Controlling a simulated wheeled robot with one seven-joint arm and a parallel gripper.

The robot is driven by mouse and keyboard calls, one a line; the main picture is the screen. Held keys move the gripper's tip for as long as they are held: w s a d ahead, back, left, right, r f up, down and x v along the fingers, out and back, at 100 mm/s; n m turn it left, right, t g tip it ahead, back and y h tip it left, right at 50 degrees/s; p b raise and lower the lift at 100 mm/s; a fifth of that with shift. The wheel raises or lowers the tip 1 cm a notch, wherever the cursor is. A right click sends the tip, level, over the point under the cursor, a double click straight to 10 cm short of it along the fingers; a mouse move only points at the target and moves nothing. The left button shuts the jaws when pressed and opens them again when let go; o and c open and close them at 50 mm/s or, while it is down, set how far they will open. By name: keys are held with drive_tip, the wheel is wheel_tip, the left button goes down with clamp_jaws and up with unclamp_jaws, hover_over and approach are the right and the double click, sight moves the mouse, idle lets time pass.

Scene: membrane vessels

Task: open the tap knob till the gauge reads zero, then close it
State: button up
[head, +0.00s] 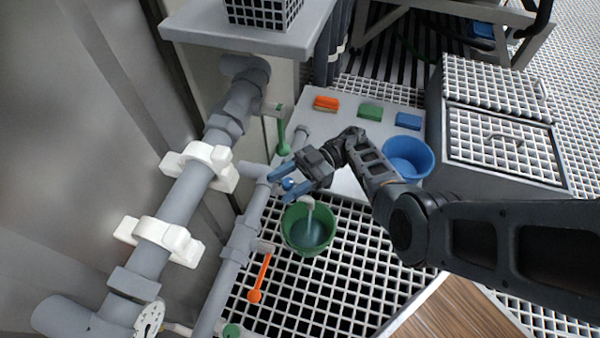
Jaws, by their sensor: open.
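The gauge (150,320) is a white dial at the lower left, partly cut off by the frame's bottom edge; its reading is too small to tell. A small round blue knob (288,183), which looks like the tap knob, sits by the grey pipe. My gripper (280,185) is open, with its blue fingertips on either side of this knob; I cannot tell whether they touch it. The pale tap spout (307,200) is just below, over a green bucket (300,238) with grey-blue liquid in it.
Grey pipes (185,200) with white clamps run along the left. An orange lever (260,275) and a green lever (282,135) hang nearby. A blue bowl (425,150) and orange, green and blue sponges (370,112) lie on a pale board. White grating covers the floor.

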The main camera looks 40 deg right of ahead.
drive_tip(key=d, duration=0.6)
drive_tip(key=shift+s+d, duration=0.2)
drive_tip(key=shift+d, duration=0.1)
idle(1.3)
